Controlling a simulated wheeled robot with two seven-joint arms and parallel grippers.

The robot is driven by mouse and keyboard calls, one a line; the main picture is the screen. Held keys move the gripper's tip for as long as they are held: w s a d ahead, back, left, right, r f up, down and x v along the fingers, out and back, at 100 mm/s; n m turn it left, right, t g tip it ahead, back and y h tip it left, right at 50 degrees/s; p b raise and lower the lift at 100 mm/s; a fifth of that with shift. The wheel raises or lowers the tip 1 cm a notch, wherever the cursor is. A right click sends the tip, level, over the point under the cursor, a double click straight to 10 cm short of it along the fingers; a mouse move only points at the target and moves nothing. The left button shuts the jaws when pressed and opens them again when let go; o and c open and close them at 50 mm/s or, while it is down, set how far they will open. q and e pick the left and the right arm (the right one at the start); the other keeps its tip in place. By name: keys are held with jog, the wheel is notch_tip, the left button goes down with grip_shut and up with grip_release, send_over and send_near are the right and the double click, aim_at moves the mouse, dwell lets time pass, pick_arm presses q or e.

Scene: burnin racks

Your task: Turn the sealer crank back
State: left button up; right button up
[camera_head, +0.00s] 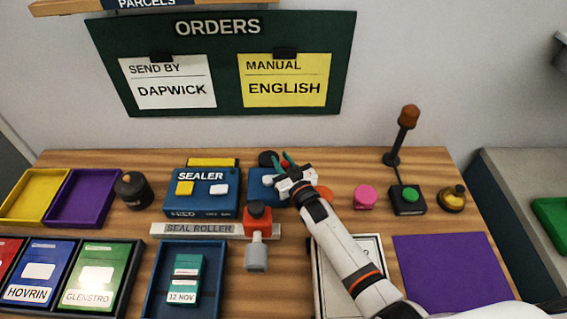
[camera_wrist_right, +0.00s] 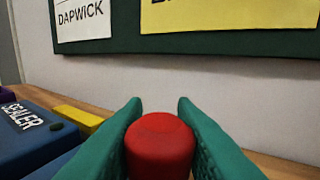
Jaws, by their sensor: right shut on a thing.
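The blue sealer (camera_head: 203,204) stands at the back middle of the table, with a yellow and a white button on top. It also shows at the left of the right wrist view (camera_wrist_right: 30,140). My right gripper (camera_head: 284,163) is just right of the sealer, its green fingers closed around a red knob (camera_wrist_right: 160,146), which I take for the crank's handle. The fingers sit on both sides of the knob. The crank's arm is hidden by the gripper. A blue block (camera_head: 257,188) shows partly beneath the gripper. My left gripper is not in view.
A red and grey roller (camera_head: 257,218) stands on the strip marked SEAL ROLLER (camera_head: 190,229). A dark blue tray (camera_head: 213,285) holds a teal packet. Right of my arm are a pink object (camera_head: 365,197), a green button box (camera_head: 407,200) and a purple mat (camera_head: 455,275).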

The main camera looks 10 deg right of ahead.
jog(key=n+y, duration=0.1)
jog(key=y+b, duration=0.1)
jog(key=shift+w+f+n+g+y, duration=0.15)
jog(key=shift+w+n+g+y, duration=0.15)
jog(key=shift+w+n+g, duration=0.1)
jog(key=a+n+g+y+b, duration=0.1)
jog(key=n+g+y+b, duration=0.2)
jog(key=b, duration=0.1)
jog(key=w+a+n+g+y+b, duration=0.1)
jog(key=n+g+y+b, duration=0.2)
jog(key=g+b, duration=0.1)
jog(key=w+a+n+g+y+b, duration=0.1)
jog(key=n+g+y+b, duration=0.2)
jog(key=y+b, duration=0.1)
jog(key=shift+w+a+f+g+b, duration=0.15)
jog(key=shift+a+g+b, duration=0.25)
jog(key=shift+b, duration=0.5)
jog(key=shift+a+r+n+g+b, duration=0.25)
jog(key=shift+n+g+b, duration=0.35)
jog(key=shift+n+b, duration=0.1)
jog(key=shift+r, duration=0.15)
jog(key=o, duration=1)
jog(key=shift+a, duration=0.1)
